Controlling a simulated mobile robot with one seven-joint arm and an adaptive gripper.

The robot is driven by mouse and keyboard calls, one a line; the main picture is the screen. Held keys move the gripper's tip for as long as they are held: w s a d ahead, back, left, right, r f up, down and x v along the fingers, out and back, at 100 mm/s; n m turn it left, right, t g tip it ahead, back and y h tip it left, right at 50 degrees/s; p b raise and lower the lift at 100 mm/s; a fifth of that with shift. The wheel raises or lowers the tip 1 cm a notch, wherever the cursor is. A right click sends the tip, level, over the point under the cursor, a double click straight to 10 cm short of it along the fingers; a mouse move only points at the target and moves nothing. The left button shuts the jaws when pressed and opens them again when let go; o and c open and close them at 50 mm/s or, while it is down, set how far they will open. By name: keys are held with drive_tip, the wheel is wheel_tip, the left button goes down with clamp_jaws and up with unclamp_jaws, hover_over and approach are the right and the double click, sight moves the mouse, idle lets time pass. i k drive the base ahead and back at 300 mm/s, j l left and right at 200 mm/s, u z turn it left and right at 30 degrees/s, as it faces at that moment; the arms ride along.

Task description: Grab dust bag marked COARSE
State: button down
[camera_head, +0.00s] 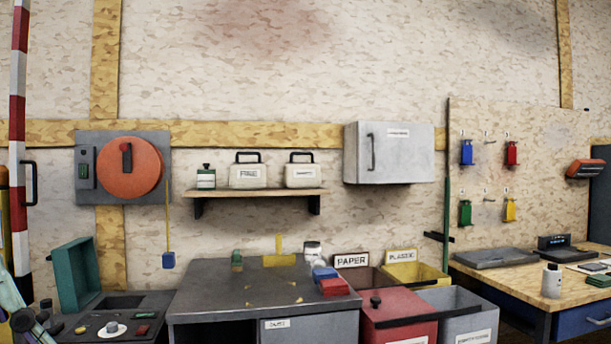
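Two cream dust bags with dark top handles stand upright side by side on a wooden wall shelf (258,191). The left bag (234,182) has a white label that seems to read FINE. The right bag (291,182) has a label with a longer word, too blurred to read for certain; COARSE is not legible on either. Both bags are unobstructed from the front. My gripper's fingers do not show; only what looks like a part of my arm is at the lower left edge.
A green-capped jar (206,178) stands left of the bags. Below the shelf is a grey workbench (215,300) with small items and a yellow bracket (279,258). A grey wall cabinet (390,153) hangs right of the shelf. PAPER and PLASTIC bins (425,273) stand lower right.

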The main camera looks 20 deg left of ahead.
sight(297, 174)
drive_tip(key=i+l, duration=0.25)
drive_tip(key=i, duration=0.2)
drive_tip(key=i+l, duration=0.25)
drive_tip(key=i, duration=0.15)
